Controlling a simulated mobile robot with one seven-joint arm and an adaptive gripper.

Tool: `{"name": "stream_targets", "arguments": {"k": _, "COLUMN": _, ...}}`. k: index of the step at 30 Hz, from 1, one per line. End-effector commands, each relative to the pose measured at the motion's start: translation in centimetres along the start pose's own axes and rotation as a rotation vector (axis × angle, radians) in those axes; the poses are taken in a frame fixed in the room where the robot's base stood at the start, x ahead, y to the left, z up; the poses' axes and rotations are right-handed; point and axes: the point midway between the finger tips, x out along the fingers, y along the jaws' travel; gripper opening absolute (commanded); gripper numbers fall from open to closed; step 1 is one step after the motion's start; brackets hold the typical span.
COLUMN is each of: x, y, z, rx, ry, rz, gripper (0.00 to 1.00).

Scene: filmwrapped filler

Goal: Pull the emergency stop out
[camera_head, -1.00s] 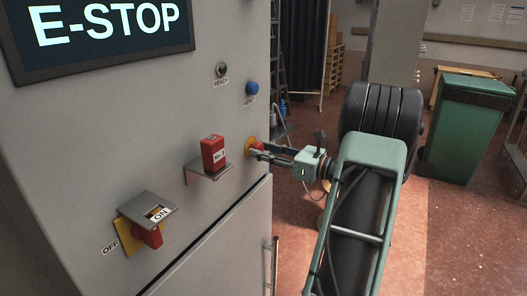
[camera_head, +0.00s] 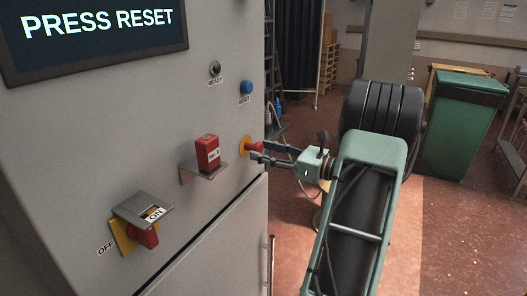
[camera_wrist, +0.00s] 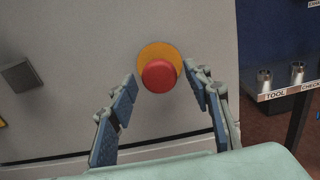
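The emergency stop has a red mushroom head (camera_head: 257,147) on a round yellow base (camera_head: 245,147), low on the right side of the grey cabinet front. In the wrist view the red head (camera_wrist: 158,76) stands in front of its orange-yellow base (camera_wrist: 151,52). My gripper (camera_head: 262,152) is at the stop, and in the wrist view its two blue-grey fingers (camera_wrist: 161,79) are spread on either side of the head, with small gaps visible. It holds nothing. The cabinet display (camera_head: 97,28) reads PRESS RESET.
A blue reset button (camera_head: 246,87) and a dark ready lamp (camera_head: 215,68) sit above the stop. A red block (camera_head: 207,151) on a small shelf and a red-yellow rotary switch (camera_head: 144,236) marked ON are to the left. A green bin (camera_head: 461,140) stands at right.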

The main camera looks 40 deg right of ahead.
Motion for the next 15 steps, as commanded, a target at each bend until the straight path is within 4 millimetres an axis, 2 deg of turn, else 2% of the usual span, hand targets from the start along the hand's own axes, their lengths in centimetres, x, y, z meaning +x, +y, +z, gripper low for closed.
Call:
{"name": "stream_targets", "arguments": {"k": 9, "x": -0.1, "y": 0.0, "z": 0.1, "rx": -0.001, "ry": -0.001, "rz": 0.001, "gripper": 0.48}}
{"name": "stream_targets", "arguments": {"k": 11, "x": -0.6, "y": 0.0, "z": 0.1, "rx": -0.001, "ry": -0.001, "rz": 0.0, "gripper": 0.48}}
{"name": "stream_targets", "arguments": {"k": 15, "x": -2.8, "y": -0.1, "z": 0.1, "rx": -0.001, "ry": -0.001, "rz": -0.003, "gripper": 0.48}}
